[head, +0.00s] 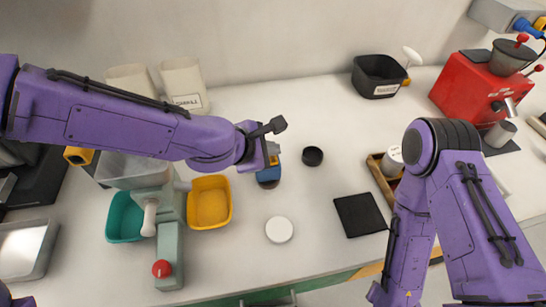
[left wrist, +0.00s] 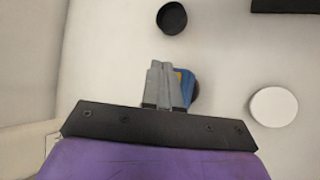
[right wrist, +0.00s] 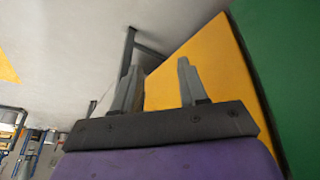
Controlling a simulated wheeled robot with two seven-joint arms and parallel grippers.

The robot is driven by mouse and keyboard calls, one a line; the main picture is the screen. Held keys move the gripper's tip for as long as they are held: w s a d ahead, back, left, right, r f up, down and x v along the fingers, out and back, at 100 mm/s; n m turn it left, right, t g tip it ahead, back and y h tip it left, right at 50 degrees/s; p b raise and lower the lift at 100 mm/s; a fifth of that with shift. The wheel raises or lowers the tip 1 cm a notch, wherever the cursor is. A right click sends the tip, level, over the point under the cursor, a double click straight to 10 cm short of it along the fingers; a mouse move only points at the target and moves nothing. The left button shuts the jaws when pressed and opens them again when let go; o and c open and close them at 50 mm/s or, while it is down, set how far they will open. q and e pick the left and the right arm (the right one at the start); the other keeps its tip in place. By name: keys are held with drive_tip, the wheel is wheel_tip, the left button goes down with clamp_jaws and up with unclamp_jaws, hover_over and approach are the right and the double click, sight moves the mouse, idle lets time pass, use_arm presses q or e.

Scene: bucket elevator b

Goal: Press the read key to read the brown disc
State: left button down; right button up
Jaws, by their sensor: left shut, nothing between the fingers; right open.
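A small blue reader (head: 268,174) with a yellow patch stands on the counter, mostly covered by my left gripper. It also shows beside the fingers in the left wrist view (left wrist: 187,84). A thin dark brown edge (left wrist: 196,92), apparently the brown disc, shows at the reader's right side; most of it is hidden. My left gripper (left wrist: 160,66) is shut and empty, its fingertips over or against the reader; I cannot tell whether they touch it. The read key is hidden. My right gripper (right wrist: 158,70) is open and empty, before a yellow panel below the counter.
A white disc (head: 279,229), a black round cup (head: 313,156) and a black square mat (head: 360,215) lie near the reader. A yellow bin (head: 209,202) and a grey-green lever device (head: 169,240) stand left. A red coffee machine (head: 478,88) stands far right.

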use_arm(q)
drive_tip(key=shift+f, duration=0.1)
idle(0.7)
drive_tip(key=shift+f, duration=0.35)
drive_tip(key=shift+f+b, duration=0.4)
drive_tip(key=shift+b, duration=0.15)
idle(0.4)
idle(0.3)
drive_tip(key=shift+r+p, duration=0.85)
drive_tip(key=shift+p, duration=0.15)
wheel_tip(320, 180, up, 5)
drive_tip(key=p, duration=0.5)
drive_tip(key=shift+r+p, duration=0.1)
drive_tip(key=shift+p, duration=0.25)
